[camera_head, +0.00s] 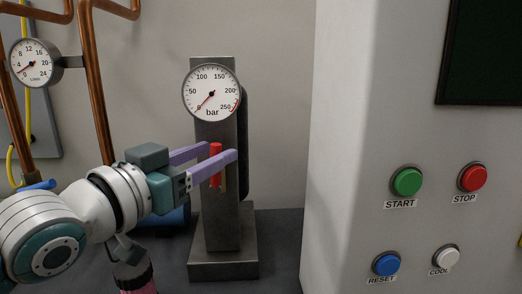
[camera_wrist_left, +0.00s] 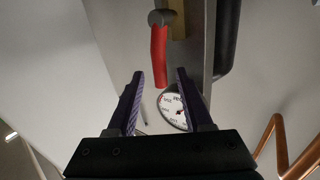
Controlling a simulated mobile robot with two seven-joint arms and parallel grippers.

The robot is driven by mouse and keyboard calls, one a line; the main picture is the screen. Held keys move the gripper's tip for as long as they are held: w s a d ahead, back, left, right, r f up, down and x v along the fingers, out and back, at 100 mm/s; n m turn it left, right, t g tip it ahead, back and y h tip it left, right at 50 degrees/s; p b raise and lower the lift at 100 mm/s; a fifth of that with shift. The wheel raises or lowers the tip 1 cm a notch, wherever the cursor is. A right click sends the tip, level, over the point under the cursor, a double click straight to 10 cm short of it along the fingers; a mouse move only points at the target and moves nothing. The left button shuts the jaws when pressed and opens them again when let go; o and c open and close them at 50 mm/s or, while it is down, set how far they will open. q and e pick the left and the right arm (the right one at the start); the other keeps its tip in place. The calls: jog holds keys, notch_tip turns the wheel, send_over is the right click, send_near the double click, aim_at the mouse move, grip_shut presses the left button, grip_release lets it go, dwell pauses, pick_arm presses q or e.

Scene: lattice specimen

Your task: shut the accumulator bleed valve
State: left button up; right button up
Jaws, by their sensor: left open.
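The bleed valve's red handle (camera_head: 215,168) stands upright on the front of a grey metal post (camera_head: 220,222), below a round bar gauge (camera_head: 211,92) whose needle is near 0. My left gripper (camera_head: 224,149) is open, with its two purple fingers on either side of the handle in the head view. In the left wrist view, the red handle (camera_wrist_left: 159,56) reaches into the space between the open fingertips (camera_wrist_left: 160,76). I cannot tell whether a finger touches it. The right gripper is not in view.
A white cabinet (camera_head: 345,150) with START, STOP, RESET and COOL buttons stands at the right. Copper pipes (camera_head: 95,90) and a smaller gauge (camera_head: 32,62) are at the left. A blue-handled part (camera_head: 38,185) and a black-and-pink object (camera_head: 136,275) sit near my left arm.

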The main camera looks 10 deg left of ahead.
pick_arm(q)
jog(key=shift+x, duration=0.95)
grip_shut()
dwell(0.8)
